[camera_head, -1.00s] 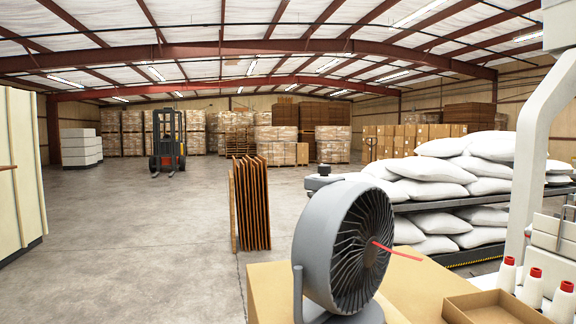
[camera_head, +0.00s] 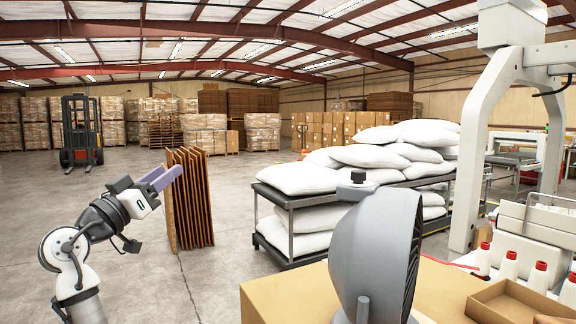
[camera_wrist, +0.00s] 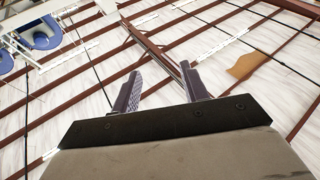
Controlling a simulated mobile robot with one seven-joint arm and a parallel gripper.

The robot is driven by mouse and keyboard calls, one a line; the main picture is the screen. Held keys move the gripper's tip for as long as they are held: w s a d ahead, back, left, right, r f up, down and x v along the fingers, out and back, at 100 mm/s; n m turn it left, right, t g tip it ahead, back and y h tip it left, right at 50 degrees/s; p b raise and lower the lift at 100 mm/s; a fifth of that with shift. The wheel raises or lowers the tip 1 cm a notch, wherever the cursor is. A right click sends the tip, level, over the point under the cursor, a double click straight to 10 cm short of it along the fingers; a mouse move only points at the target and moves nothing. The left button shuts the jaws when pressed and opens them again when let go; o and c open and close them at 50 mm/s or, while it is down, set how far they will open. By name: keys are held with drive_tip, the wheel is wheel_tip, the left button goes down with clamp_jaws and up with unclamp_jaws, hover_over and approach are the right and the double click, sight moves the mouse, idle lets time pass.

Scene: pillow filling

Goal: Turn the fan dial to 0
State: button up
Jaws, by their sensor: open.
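The grey round fan (camera_head: 372,250) stands on the cardboard-coloured table surface in the head view, seen almost edge-on from its back and side. A small black dial (camera_head: 357,177) sits on top of its housing; its setting is too small to read. A red ribbon (camera_head: 445,262) sticks out to the right from the fan's front. My gripper (camera_head: 172,177) is at the left in the head view, well apart from the fan, with purple-grey fingers. The wrist view shows the two fingers (camera_wrist: 160,75) apart with nothing between them, facing the roof. The fan is not in the wrist view.
Upright brown panels (camera_head: 190,200) stand behind my gripper. Air between gripper and fan looks clear.

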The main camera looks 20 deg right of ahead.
drive_tip(key=s+d+r+m+g+h, duration=0.2)
drive_tip(key=s+d+m+g+h, duration=0.15)
drive_tip(key=d+m+g, duration=0.8)
drive_tip(key=m+g+y+p, duration=0.1)
drive_tip(key=m+g+y, duration=0.3)
drive_tip(key=g, duration=0.7)
approach(359, 173)
drive_tip(key=shift+g+y, duration=0.25)
drive_tip(key=p+x, duration=0.1)
drive_tip(key=x, duration=0.2)
drive_tip(key=w+p+x, duration=0.1)
drive_tip(key=x, duration=0.2)
drive_tip(key=p+x, duration=0.1)
drive_tip(key=x, duration=0.3)
drive_tip(key=shift+w+d+p, duration=0.15)
drive_tip(key=shift+d+p, duration=0.15)
drive_tip(key=shift+d, duration=0.15)
drive_tip(key=c, duration=0.9)
